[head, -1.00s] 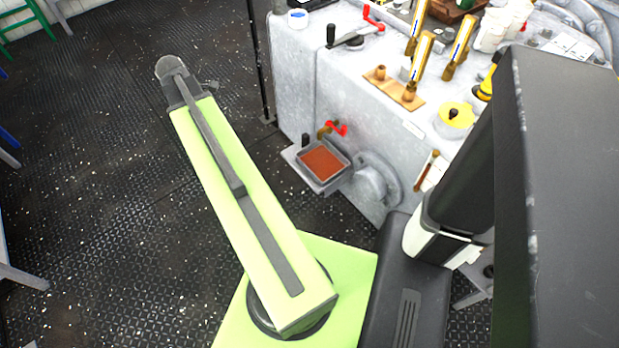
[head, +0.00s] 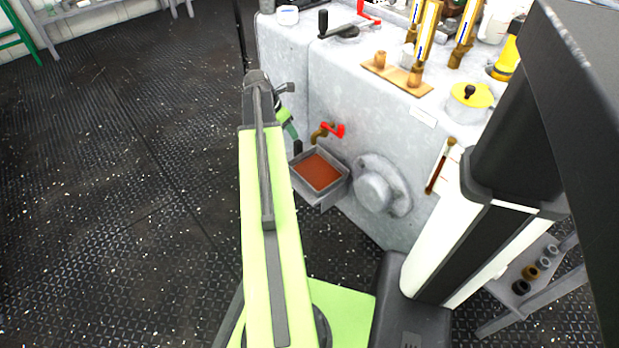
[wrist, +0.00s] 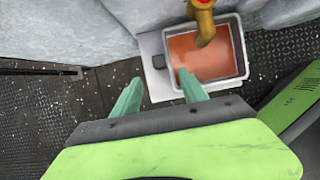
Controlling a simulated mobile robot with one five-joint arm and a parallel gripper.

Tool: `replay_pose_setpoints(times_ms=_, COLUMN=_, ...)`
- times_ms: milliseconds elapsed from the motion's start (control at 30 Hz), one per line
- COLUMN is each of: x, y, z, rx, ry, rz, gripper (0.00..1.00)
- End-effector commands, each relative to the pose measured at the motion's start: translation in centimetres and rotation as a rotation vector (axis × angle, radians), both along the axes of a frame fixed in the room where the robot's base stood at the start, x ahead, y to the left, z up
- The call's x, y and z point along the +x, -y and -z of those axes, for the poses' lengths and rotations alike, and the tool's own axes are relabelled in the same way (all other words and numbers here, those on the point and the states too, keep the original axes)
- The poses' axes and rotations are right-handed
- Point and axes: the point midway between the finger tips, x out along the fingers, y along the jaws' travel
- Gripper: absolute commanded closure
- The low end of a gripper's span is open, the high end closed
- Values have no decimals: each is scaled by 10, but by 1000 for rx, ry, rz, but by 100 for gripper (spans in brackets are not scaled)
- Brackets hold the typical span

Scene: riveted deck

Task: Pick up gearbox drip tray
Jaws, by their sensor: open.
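The gearbox drip tray (head: 345,183) is a small grey square tray with reddish-brown contents. It rests on a grey ledge at the side of the grey housing, under a brass tap with a red handle (head: 333,130). In the wrist view the tray (wrist: 243,52) lies just beyond the fingers, and the tap (wrist: 203,22) covers part of it. My gripper (wrist: 160,95) is open with two green fingers. Contact cannot be told.
The grey housing (head: 280,75) rises behind the tray, with a round flange (head: 375,190) to the tray's right. Levers, a yellow-lidded pot (head: 470,97) and bottles stand on its top. A small shelf (head: 530,290) with rings is at lower right. The dark floor at left is clear.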

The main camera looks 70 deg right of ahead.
Motion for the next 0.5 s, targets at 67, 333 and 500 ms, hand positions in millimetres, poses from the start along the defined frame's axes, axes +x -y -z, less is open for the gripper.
replay_pose_setpoints(times_ms=67, x=-3, y=7, z=28, rx=0, ry=0, rz=1, gripper=49)
replay_pose_setpoints(times_ms=333, x=-11, y=18, z=53, rx=1, ry=1, rz=0, gripper=49)
replay_pose_setpoints(times_ms=500, x=-12, y=21, z=59, rx=1, ry=1, rz=0, gripper=49)
